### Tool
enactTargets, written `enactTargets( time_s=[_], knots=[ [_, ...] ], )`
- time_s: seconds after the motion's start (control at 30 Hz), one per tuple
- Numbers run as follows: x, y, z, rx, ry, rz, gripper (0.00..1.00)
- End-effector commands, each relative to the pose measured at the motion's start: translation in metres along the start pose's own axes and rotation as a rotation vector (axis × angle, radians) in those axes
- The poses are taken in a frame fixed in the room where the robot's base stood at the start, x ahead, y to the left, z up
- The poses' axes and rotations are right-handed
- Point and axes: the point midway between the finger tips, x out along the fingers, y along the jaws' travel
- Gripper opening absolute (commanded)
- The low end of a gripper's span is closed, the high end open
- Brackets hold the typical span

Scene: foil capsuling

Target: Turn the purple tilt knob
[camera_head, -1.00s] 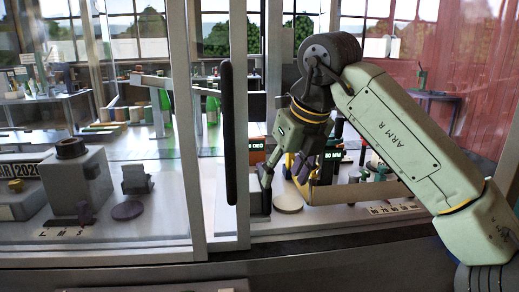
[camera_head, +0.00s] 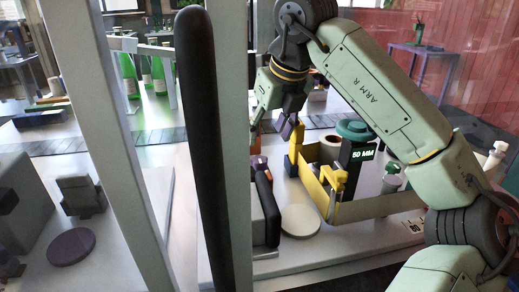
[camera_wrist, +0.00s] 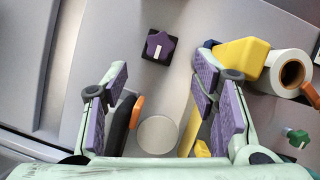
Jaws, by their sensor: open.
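The purple tilt knob (camera_wrist: 158,46) shows in the wrist view, near the top centre. It has a pointed outline and a white pointer line, and sits on a black square base. In the head view I cannot make it out. My gripper (camera_wrist: 160,85) is open and empty, with its purple-padded fingers spread to the left and right. The knob lies beyond the fingertips, roughly in line with the gap, and no finger appears to touch it. In the head view my gripper (camera_head: 272,118) hangs over the bench behind the window frame.
A yellow bracket (camera_wrist: 240,58) and a white roll (camera_wrist: 287,70) stand right of the knob. A pale round disc (camera_wrist: 157,134) lies below the gap. The dark upright handle (camera_head: 200,140) and frame stand left.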

Motion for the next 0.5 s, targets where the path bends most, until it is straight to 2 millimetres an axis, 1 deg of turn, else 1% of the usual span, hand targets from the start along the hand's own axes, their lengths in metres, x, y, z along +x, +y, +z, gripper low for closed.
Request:
enactTargets(
  time_s=[0.1, 0.3, 0.5],
  knots=[
    [0.023, 0.001, 0.001, -0.001, 0.002, 0.005, 0.53],
    [0.059, 0.002, 0.001, -0.002, 0.001, 0.004, 0.53],
    [0.079, 0.001, 0.001, 0.000, 0.000, 0.003, 0.53]
  ],
)
